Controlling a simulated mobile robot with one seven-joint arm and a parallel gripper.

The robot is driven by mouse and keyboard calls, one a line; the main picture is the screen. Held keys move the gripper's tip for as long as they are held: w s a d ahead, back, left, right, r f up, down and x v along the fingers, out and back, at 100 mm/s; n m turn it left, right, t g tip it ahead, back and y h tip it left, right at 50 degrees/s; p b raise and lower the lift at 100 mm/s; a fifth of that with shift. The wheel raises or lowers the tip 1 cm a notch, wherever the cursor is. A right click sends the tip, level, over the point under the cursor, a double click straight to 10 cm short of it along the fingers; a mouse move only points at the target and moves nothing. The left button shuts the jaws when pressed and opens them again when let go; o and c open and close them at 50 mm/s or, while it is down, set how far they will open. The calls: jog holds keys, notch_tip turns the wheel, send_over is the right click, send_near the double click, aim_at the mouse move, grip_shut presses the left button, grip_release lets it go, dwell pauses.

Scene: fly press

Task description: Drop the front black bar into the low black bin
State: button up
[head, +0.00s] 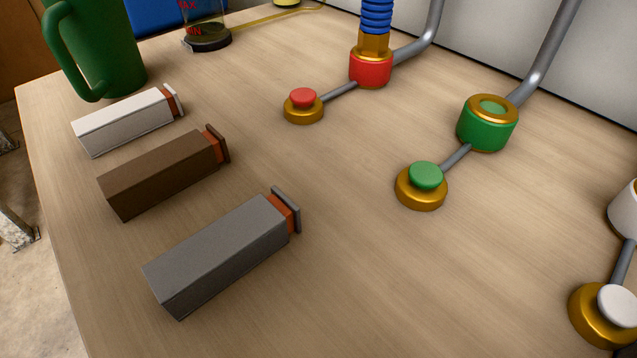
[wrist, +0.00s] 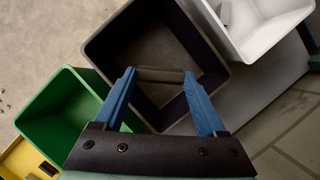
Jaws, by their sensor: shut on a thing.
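My gripper (wrist: 159,77) shows in the wrist view with its two blue fingers apart and closed on the ends of a dark bar (wrist: 159,73). The bar lies crosswise between the fingertips. The black bin (wrist: 103,48) is behind and below the bar, with its open top facing the camera. The bar appears over the bin's opening, but its height above the rim is hard to tell. My gripper is out of the head view.
In the wrist view, a green bin (wrist: 38,103) and a yellow one (wrist: 20,160) are at left, and a white bin (wrist: 265,35) is at upper right. In the head view, white (head: 125,120), brown (head: 165,175) and grey (head: 220,255) bars lie on the table beside coloured buttons.

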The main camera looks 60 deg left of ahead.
jog(key=shift+f+b, duration=1)
jog(key=shift+f, duration=0.35)
jog(key=shift+r, duration=0.1)
jog(key=o, duration=1.3)
jog(key=shift+c, duration=0.2)
jog(key=p+v, duration=0.6)
jog(key=v, duration=0.7)
jog(key=shift+p, duration=0.4)
